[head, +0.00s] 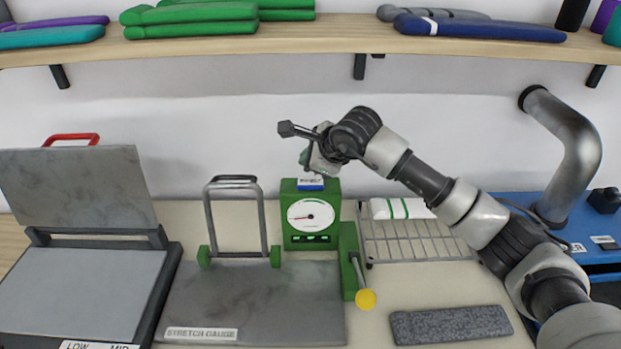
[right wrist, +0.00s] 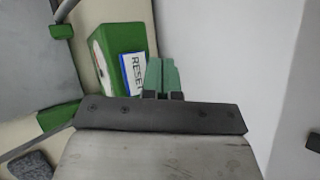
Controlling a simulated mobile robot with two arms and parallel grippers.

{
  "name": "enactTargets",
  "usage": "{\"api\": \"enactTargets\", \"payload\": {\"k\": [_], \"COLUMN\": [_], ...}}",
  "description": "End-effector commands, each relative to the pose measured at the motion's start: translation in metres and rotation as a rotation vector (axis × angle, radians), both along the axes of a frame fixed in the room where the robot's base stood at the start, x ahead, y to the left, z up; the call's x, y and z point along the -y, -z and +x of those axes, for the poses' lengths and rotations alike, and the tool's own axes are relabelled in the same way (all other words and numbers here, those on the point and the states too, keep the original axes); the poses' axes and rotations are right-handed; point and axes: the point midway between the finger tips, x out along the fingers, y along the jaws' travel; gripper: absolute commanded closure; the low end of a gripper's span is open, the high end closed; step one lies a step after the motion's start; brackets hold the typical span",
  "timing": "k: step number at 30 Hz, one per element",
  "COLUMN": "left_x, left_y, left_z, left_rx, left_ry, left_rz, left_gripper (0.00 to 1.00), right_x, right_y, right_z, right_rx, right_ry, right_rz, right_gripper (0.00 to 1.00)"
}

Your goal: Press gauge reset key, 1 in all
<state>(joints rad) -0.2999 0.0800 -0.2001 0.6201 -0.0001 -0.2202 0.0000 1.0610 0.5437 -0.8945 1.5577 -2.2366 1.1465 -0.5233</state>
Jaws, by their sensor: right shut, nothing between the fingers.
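The stretch gauge's green dial housing (head: 322,240) stands at the back of its grey base plate, upright, with a white round dial (head: 310,215). The reset key (head: 310,184), blue with a white RESET label, sits on top of the housing. It also shows in the right wrist view (right wrist: 134,73), just left of the fingertips. My right gripper (head: 304,158) is shut and empty, its teal fingers just above the key. In the right wrist view the closed fingers (right wrist: 161,74) are beside the label. I cannot tell whether they touch the key. My left gripper is not in view.
A yellow-knobbed lever (head: 366,299) stands right of the gauge. A metal frame (head: 236,220) stands to its left, and an open press (head: 75,270) lies further left. A wire rack (head: 415,245) is at right. A shelf (head: 300,35) with folded knits hangs above.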

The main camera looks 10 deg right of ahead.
Motion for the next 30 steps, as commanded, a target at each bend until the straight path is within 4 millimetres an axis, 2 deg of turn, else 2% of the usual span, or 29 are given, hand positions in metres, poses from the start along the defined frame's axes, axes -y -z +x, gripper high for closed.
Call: {"api": "enactTargets", "payload": {"k": [3, 8, 30], "left_x": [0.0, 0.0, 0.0], "left_y": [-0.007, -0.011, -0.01], "left_z": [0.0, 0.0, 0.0], "left_rx": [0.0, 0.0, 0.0], "left_ry": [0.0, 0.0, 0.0], "left_rz": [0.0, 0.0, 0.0], "left_gripper": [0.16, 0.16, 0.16], "right_x": [0.0, 0.0, 0.0], "right_y": [-0.016, -0.028, -0.028], "right_z": [0.0, 0.0, 0.0], "right_rx": [0.003, 0.0, 0.0], "right_ry": [0.0, 0.0, 0.0], "right_rz": [0.0, 0.0, 0.0], "right_gripper": [1.0, 1.0, 1.0]}}
